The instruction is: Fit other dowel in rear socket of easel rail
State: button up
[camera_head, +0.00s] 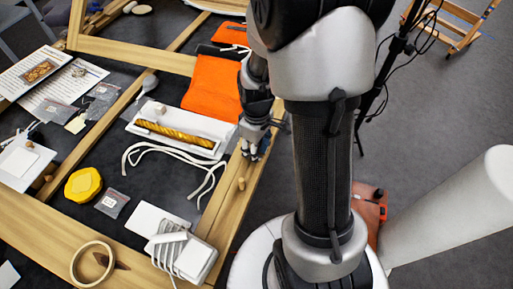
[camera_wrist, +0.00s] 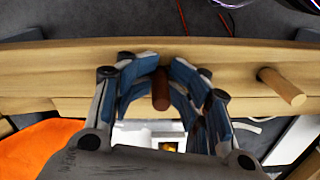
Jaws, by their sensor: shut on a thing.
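My gripper (camera_wrist: 163,68) is shut on a dark brown dowel (camera_wrist: 160,93), which stands between the fingertips over the wooden easel rail (camera_wrist: 75,62). Whether its end is inside a socket or only above the rail cannot be seen. The other, lighter dowel (camera_wrist: 282,86) sticks out of the rail to the right in the wrist view. In the head view that dowel (camera_head: 241,184) stands upright on the rail (camera_head: 228,222), nearer the camera than my gripper (camera_head: 252,154). The held dowel is hidden there, and the rear socket is not visible.
A white tray (camera_head: 137,129) with a gilt twisted piece (camera_head: 175,133) lies left of the rail. Orange cloth (camera_head: 212,88), white cord (camera_head: 150,148) and a white box (camera_head: 196,260) are nearby. A black stand (camera_head: 363,110) rises beyond my arm.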

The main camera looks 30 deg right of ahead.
notch_tip(320, 180, up, 13)
jog(key=p, duration=0.4)
jog(key=shift+p, duration=0.4)
jog(key=s+a+r+m+t, duration=0.4)
jog(key=s+a+r, duration=0.6)
jog(key=s+r, duration=0.3)
jog(key=shift+s+a+r+m+t, duration=0.3)
jog(key=shift+r+m, duration=0.1)
jog(key=shift+r, duration=0.5)
